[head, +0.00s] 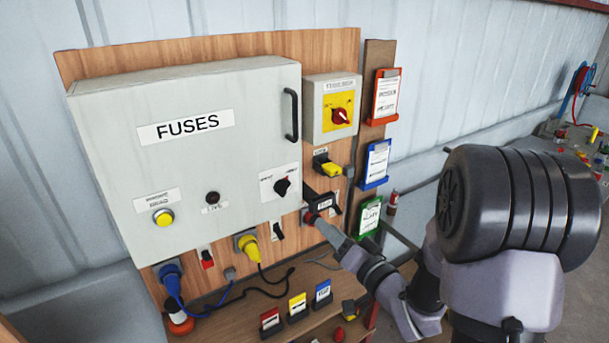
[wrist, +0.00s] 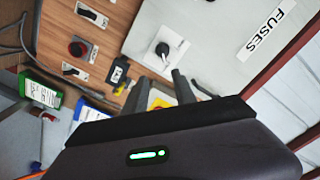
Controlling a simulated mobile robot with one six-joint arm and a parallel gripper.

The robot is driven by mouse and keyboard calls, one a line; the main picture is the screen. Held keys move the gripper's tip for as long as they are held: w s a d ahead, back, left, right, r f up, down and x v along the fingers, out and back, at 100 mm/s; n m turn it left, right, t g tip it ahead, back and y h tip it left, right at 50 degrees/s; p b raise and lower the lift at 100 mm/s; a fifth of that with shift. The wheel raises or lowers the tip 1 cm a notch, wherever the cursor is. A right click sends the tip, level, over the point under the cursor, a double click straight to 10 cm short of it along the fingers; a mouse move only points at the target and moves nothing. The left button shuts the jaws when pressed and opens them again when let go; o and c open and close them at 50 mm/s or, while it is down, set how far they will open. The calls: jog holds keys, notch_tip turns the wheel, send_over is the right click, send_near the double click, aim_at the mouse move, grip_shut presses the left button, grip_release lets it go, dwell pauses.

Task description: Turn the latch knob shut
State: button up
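The latch knob (head: 282,187) is a black knob on a white plate at the lower right of the grey FUSES box (head: 190,95). It also shows in the wrist view (wrist: 163,49), beyond my fingertips. Its pointer is angled, but I cannot tell whether it is at shut. My gripper (head: 322,226) is in front of the panel, below and to the right of the knob in the head view. In the wrist view its two grey fingers (wrist: 164,86) are apart with nothing held between them. They appear clear of the knob.
A black door handle (head: 291,115) is above the knob. A red-and-yellow rotary switch (head: 341,115) and a yellow plug (head: 328,168) are to the right. A red button (wrist: 78,48) and small switches are nearby. Coloured card holders (head: 377,162) line the right edge.

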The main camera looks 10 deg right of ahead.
aim_at(286, 192)
jog(key=x, duration=0.5)
jog(key=p+x, duration=0.1)
jog(key=x, duration=0.5)
jog(key=a+x, duration=0.1)
jog(key=x, duration=0.5)
jog(key=shift+s+p, duration=0.1)
jog(key=shift+p, duration=0.25)
grip_shut()
